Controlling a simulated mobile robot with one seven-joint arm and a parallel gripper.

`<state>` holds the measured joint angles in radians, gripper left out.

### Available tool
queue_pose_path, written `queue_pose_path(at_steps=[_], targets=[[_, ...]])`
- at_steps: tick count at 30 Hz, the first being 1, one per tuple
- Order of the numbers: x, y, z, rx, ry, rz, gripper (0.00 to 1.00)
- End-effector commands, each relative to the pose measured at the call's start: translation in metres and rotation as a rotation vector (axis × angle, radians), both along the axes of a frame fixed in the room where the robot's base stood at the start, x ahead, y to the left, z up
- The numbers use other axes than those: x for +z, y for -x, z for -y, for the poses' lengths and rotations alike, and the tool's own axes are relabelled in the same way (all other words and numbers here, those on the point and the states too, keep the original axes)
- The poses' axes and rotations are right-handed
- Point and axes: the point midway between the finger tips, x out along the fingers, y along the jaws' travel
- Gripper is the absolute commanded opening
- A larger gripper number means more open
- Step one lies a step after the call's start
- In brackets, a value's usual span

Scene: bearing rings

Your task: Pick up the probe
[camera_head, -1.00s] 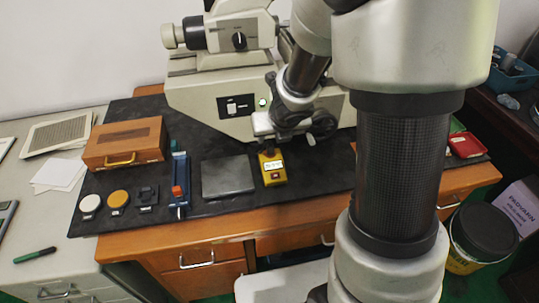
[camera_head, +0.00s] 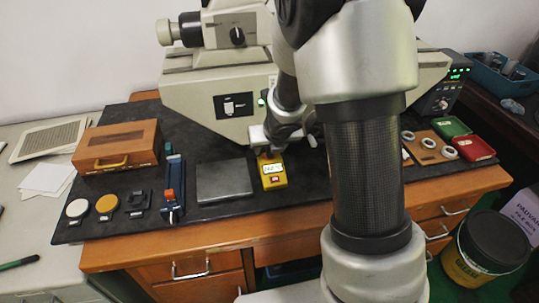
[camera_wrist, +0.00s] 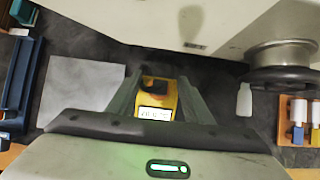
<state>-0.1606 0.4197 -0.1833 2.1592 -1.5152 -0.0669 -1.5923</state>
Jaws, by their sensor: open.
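A yellow box (camera_head: 272,178) with a white label and a red mark stands on the black mat. In the wrist view the yellow box (camera_wrist: 160,99) has a dark piece (camera_wrist: 153,93) at its upper part; I cannot tell for sure whether this piece or the whole box is the probe. My gripper (camera_wrist: 158,82) is open and points down over the box, one finger on each side of it in the picture. In the head view my gripper (camera_head: 268,150) is at the box's far end and hides part of it. Contact cannot be told.
A grey plate (camera_head: 224,181) and a blue stand (camera_head: 173,190) lie left of the box. The large microscope (camera_head: 215,90) rises close behind. A small white bottle (camera_wrist: 244,100) is to the right in the wrist view. White rings on a wooden board (camera_head: 429,143) stand farther right.

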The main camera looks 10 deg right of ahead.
Motion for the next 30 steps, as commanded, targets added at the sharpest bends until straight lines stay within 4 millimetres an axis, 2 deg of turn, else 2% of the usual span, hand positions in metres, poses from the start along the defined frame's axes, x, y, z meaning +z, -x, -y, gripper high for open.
queue_pose_path(at_steps=[2, 10, 23, 30], targets=[[0.001, 0.0, 0.0, 0.0, 0.0, 0.0, 0.44], [0.0, 0.0, 0.0, 0.0, 0.0, -0.001, 0.0], [0.003, 0.001, 0.0, -0.001, 0.001, -0.003, 0.0], [0.031, 0.001, 0.001, -0.001, 0.001, -0.001, 0.0]])
